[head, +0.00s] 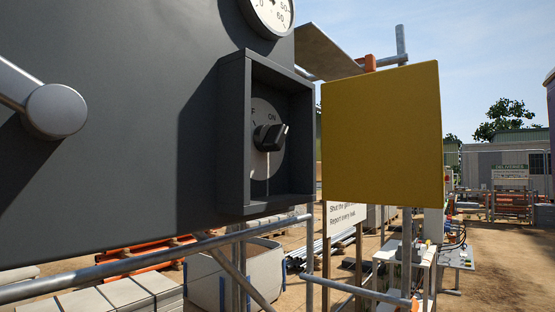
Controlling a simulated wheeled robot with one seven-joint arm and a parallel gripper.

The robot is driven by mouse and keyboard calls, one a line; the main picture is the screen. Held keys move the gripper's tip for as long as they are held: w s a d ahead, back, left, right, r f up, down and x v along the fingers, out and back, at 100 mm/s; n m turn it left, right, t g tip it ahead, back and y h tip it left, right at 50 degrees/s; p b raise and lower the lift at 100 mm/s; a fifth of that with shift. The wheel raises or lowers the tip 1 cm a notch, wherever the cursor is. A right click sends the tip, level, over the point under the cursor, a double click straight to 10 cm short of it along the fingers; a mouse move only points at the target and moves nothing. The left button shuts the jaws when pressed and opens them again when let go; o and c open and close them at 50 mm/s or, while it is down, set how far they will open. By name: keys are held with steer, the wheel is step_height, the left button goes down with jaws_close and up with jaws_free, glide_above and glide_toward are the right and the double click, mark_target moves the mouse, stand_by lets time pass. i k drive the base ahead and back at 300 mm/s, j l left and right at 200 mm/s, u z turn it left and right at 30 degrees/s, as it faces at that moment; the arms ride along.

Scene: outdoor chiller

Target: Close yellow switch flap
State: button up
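The yellow switch flap (381,135) stands open, to the right of the dark switch box (233,140). It is a flat, square plate. Its hinge does not show clearly. The box is open at the front and fixed to the large dark panel (110,130). Inside it, a black rotary knob (271,137) sits on a grey round plate with "ON" and part of another word showing. The knob is uncovered. My gripper is not in view.
A grey metal lever with a round hub (56,110) sticks out from the panel at the left. A round gauge (270,14) sits above the box. Grey metal rails (150,262) run below it. A sign, a bin and a cluttered table stand behind; open ground lies at the right.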

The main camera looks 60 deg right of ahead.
mark_target(383, 132)
steer(key=l+u, duration=0.25)
steer(key=l, duration=0.2)
steer(key=i+l+u, duration=0.1)
steer(key=l+u, duration=0.15)
steer(key=l, duration=0.25)
steer(key=l+u, duration=0.25)
steer(key=l, duration=0.25)
steer(key=k+l+u, duration=0.2)
steer(key=l, duration=0.25)
steer(key=l+u, duration=0.25)
steer(key=l, duration=0.25)
steer(key=k+l+u, duration=0.1)
steer(key=l+u, duration=0.15)
steer(key=l, duration=0.2)
steer(key=k+l+u, duration=0.25)
steer(key=l, duration=0.15)
steer(key=k+l+u, duration=0.25)
steer(key=l, duration=0.15)
steer(key=k+j+u, duration=0.3)
steer(key=k+j, duration=0.15)
steer(key=k, duration=0.05)
